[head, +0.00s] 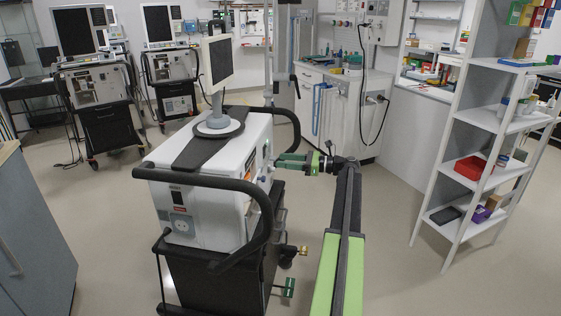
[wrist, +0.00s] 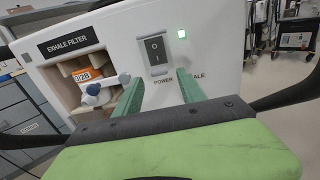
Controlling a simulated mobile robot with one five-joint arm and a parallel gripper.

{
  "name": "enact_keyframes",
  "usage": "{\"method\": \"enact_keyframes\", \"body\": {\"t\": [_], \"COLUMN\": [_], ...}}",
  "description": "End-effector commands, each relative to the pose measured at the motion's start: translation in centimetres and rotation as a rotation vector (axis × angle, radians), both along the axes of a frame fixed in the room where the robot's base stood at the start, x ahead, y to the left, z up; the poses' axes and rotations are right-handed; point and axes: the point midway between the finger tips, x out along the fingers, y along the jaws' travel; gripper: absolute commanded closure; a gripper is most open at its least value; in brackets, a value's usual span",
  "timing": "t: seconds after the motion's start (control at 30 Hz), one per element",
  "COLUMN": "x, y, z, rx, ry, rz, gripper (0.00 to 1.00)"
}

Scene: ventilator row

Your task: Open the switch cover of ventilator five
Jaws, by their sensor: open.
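A white ventilator (head: 215,175) with black handrails stands on a dark cart close in front of me; I see no number on it. In the wrist view its side panel (wrist: 215,45) shows a dark rocker switch (wrist: 156,50) in a pale surround above the word POWER. I cannot tell a separate cover from that surround. A small green light (wrist: 181,35) glows to its upper right. My gripper (wrist: 160,88) is open, with its two green fingers pointing toward the panel just below the switch. In the head view my gripper (head: 291,160) is at the ventilator's right side.
An open recess (wrist: 90,75) labelled EXHALE FILTER, with a blue-and-white fitting, lies left of the switch. Handrails flank the gripper. Other ventilators (head: 95,85) stand at the back left. A white shelf (head: 490,120) stands right; floor between is clear.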

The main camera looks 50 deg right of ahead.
Motion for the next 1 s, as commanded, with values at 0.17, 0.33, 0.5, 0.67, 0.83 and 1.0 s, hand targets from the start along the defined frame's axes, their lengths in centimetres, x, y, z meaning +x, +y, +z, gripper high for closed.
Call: {"method": "enact_keyframes", "body": {"t": [0.17, 0.33, 0.5, 0.67, 0.83, 1.0], "x": [1.6, 1.9, 1.9, 1.8, 1.8, 1.8], "y": [1.0, 1.2, 1.2, 1.2, 1.1, 1.1], "z": [0.0, 0.0, 0.0, 0.0, 0.0, 0.0], "rx": [0.0, 0.0, 0.0, 0.0, 0.0, -0.001], "ry": [0.0, 0.0, 0.0, 0.0, 0.0, 0.001], "rz": [0.0, -0.001, -0.001, -0.001, -0.001, -0.002], "gripper": [0.53, 0.53, 0.57, 0.78, 1.0, 1.0]}}
